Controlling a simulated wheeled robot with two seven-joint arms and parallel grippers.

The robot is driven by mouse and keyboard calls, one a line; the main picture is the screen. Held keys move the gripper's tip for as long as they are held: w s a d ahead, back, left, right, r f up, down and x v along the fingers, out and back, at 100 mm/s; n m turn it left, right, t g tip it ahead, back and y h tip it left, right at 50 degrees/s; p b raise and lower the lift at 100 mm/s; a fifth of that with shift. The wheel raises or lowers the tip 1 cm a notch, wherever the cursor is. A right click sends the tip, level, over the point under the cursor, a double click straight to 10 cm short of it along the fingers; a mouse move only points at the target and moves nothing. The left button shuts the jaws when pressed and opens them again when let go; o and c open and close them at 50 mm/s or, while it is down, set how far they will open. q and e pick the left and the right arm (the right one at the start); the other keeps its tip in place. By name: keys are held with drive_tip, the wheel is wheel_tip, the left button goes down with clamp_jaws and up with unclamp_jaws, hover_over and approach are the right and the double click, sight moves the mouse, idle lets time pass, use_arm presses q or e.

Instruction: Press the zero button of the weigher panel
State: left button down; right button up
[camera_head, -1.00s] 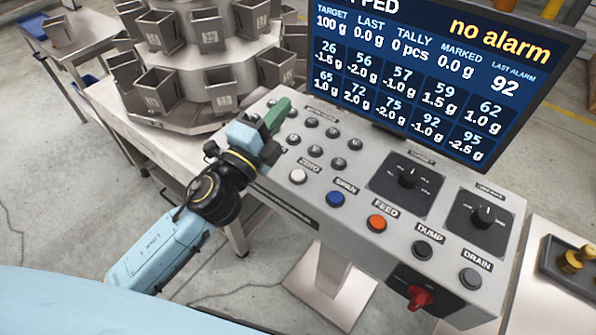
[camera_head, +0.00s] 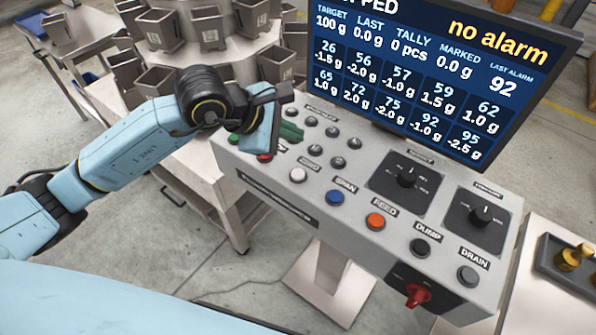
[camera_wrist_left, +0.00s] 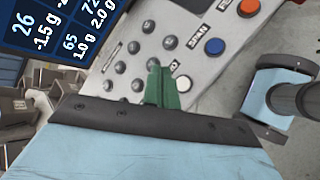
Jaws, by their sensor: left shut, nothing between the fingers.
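The weigher panel (camera_head: 345,172) is a grey sloped console with labelled buttons. Its ZERO button (camera_head: 298,175) is round and white, in the front row left of the blue SPAN button (camera_head: 335,198). In the left wrist view the white button (camera_wrist_left: 183,83) shows just beside the green fingertips. My left gripper (camera_head: 290,131) has green fingers, shut and empty, over the panel's left part, up and left of the ZERO button in the head view. Whether the fingertips touch the panel cannot be told. The arm hides part of the panel's left end. My right gripper is not in view.
Several small grey buttons (camera_head: 332,132) lie behind the ZERO button. An orange FEED button (camera_head: 375,221), dark knobs (camera_head: 407,177) and a red switch (camera_head: 418,296) are to the right. A screen (camera_head: 440,75) stands behind. Metal weigher buckets (camera_head: 205,30) stand at the back left.

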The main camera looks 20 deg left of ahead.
use_arm(q)
drive_tip(key=shift+f, duration=0.15)
drive_tip(key=b, duration=0.5)
hover_over(293, 175)
wheel_tip(293, 175, down, 8)
drive_tip(key=shift+r, duration=0.15)
drive_tip(key=shift+f+b, duration=0.4)
drive_tip(key=shift+f, duration=0.05)
drive_tip(key=shift+f, duration=0.1)
idle(1.4)
drive_tip(key=shift+f+b, duration=0.3)
drive_tip(key=shift+b, duration=0.25)
drive_tip(key=shift+f+b, duration=0.45)
drive_tip(key=shift+b, duration=0.05)
idle(0.4)
drive_tip(key=shift+r, duration=0.15)
idle(0.3)
drive_tip(key=shift+r+p, duration=0.45)
drive_tip(key=shift+r, duration=0.25)
drive_tip(key=shift+r, duration=0.1)
